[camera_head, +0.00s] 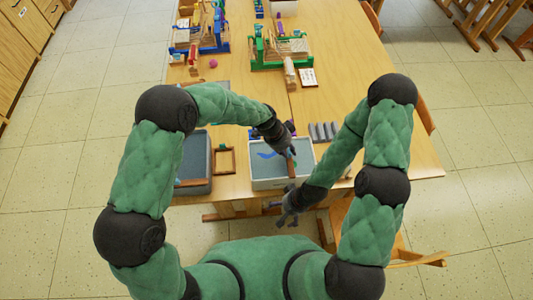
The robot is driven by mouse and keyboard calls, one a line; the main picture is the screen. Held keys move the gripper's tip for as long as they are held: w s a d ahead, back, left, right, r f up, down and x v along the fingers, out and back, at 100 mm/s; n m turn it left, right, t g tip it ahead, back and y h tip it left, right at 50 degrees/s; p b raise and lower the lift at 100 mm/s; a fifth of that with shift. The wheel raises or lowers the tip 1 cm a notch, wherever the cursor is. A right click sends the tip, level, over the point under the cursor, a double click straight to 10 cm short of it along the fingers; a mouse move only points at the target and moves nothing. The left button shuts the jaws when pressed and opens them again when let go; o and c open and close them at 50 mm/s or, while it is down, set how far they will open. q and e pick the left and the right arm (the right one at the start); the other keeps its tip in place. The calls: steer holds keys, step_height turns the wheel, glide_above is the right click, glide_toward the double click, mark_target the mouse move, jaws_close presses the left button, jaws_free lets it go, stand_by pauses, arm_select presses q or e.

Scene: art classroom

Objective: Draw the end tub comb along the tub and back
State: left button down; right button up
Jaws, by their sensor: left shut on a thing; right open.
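A white-rimmed tub (267,184) with grey-blue liquid and blue swirls stands near the front edge of the table. The tub comb (291,167) looks like a brown wooden bar standing across the right part of the tub. My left gripper (288,150) is shut on the comb's far end, over the tub. Its fingers partly hide the grip. My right gripper (289,213) is open and empty, in front of the tub and below the table's front edge in the picture.
A dark grey tub (207,160) with a wooden bar stands to the left, with a small wooden frame (224,160) between the tubs. Grey blocks (323,132) lie behind right. Wooden looms (281,47) stand farther back. The table's right side is mostly clear.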

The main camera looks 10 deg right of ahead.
arm_select(q)
steer(key=d+b, duration=0.1)
steer(key=d, duration=0.7)
steer(key=shift+s+d+b, duration=0.2)
steer(key=shift+d+b, duration=0.1)
steer(key=shift+b, duration=0.1)
steer(key=c, duration=1)
jaws_free()
steer(key=shift+d, duration=0.15)
steer(key=shift+o, duration=0.2)
steer(key=shift+d, duration=0.15)
